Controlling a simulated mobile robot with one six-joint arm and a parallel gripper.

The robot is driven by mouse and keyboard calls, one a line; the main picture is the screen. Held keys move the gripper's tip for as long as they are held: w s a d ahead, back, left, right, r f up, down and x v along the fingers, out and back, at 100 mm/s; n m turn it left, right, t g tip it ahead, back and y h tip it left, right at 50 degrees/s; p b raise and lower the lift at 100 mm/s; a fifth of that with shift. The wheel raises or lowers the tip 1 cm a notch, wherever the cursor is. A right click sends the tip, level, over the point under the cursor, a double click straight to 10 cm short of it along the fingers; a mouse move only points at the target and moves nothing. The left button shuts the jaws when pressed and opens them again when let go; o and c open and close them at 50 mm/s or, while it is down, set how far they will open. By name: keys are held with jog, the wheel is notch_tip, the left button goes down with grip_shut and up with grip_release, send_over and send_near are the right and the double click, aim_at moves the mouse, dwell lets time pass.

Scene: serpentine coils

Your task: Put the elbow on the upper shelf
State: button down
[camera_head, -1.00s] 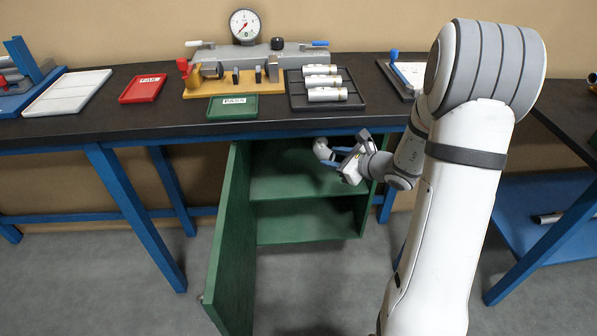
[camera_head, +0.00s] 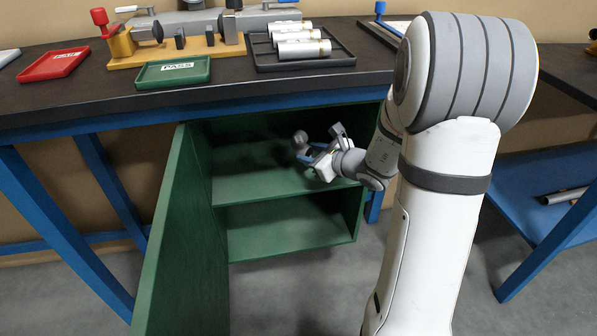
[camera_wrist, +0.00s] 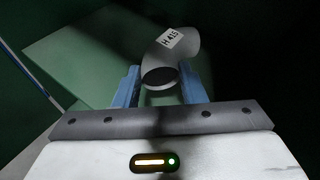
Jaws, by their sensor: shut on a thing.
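The elbow (camera_head: 300,138) is a grey curved pipe piece inside the green cabinet, above the upper shelf (camera_head: 255,180). In the wrist view the elbow (camera_wrist: 172,58) carries a white label reading "H 415", and its dark open end faces the camera. My gripper (camera_head: 312,152) reaches into the cabinet from the right. Its blue fingers also show in the wrist view (camera_wrist: 160,88), shut on the elbow with one on each side. I cannot tell how far the elbow is above the shelf.
The green cabinet door (camera_head: 185,240) stands open at the left. The lower compartment (camera_head: 285,228) looks empty. The dark workbench top (camera_head: 105,105) passes over the cabinet, with a tray of pipes (camera_head: 335,58), a green PASS tray (camera_head: 173,74) and a red tray (camera_head: 53,64) on it.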

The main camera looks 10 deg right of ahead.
aim_at(309, 181)
jog(key=shift+a+f+b, duration=0.2)
jog(key=shift+f+b, duration=0.8)
jog(key=shift+f, duration=2)
jog(key=shift+f, duration=0.15)
jog(key=c, duration=0.9)
grip_release()
